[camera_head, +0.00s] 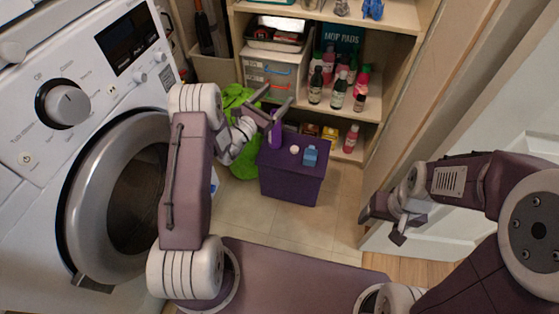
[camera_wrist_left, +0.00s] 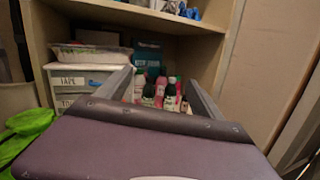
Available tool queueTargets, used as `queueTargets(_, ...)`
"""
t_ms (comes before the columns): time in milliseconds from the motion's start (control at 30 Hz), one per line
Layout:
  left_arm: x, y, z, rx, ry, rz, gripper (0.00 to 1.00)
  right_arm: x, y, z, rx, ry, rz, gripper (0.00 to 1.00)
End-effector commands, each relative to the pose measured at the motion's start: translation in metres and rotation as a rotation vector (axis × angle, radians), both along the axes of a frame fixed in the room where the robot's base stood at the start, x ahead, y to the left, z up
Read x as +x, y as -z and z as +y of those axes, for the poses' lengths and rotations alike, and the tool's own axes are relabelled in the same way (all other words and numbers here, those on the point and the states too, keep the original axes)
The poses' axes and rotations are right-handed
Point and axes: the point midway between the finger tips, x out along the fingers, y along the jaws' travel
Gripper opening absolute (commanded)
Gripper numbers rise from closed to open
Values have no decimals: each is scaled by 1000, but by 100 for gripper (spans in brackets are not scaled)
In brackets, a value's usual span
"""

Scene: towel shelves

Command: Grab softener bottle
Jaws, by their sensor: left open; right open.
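Several bottles stand on the wooden shelf: dark bottles with white labels (camera_head: 338,92), a pink bottle (camera_head: 361,80) and a small dark bottle (camera_head: 359,103). They also show in the left wrist view as a group of bottles (camera_wrist_left: 158,90) between my fingers. A purple bottle (camera_head: 276,133) stands on the purple box, and a red-pink bottle (camera_head: 351,138) stands lower right. I cannot tell which is the softener bottle. My left gripper (camera_head: 278,95) is open and empty, in front of the shelf and left of the bottles. My right gripper (camera_head: 382,226) is open and empty, far from the bottles.
The purple box (camera_head: 290,185) also holds a small blue bottle (camera_head: 310,155) and a white round item (camera_head: 294,149). Labelled drawers (camera_head: 270,72) stand left of the bottles. A washing machine (camera_head: 60,170) fills the left. A green cloth (camera_head: 238,98) hangs near my left arm.

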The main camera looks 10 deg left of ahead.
Motion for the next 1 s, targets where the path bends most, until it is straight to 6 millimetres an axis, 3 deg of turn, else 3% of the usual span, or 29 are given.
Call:
queueTargets(33, -1, 83, 17, -15, -46, 45, 76, 0, 54, 0, 0, 0, 0, 72)
queueTargets(100, -7, 143, 30, -31, -76, 99, 76, 0, 81, 0, 0, 0, 0, 72)
queueTargets(200, -18, 200, 41, -48, -101, 157, 76, 0, 107, 0, 0, 0, 0, 72)
queueTargets(233, -20, 210, 43, -52, -106, 168, 76, 0, 111, 0, 0, 0, 0, 72)
queueTargets(300, -22, 221, 47, -55, -114, 178, 76, 0, 117, 0, 0, 0, -1, 72)
queueTargets(500, -20, 219, 49, -54, -117, 176, 76, 0, 117, 0, 0, 0, -1, 72)
queueTargets(700, 9, 222, 39, -53, -114, 174, 76, 0, 141, 0, 0, 0, -1, 72)
queueTargets(867, 16, 218, 37, -55, -116, 177, 76, 0, 141, 0, 0, 0, 0, 72)
queueTargets(1000, 34, 224, 33, -53, -114, 170, 76, 0, 166, 0, 0, 0, -1, 72)
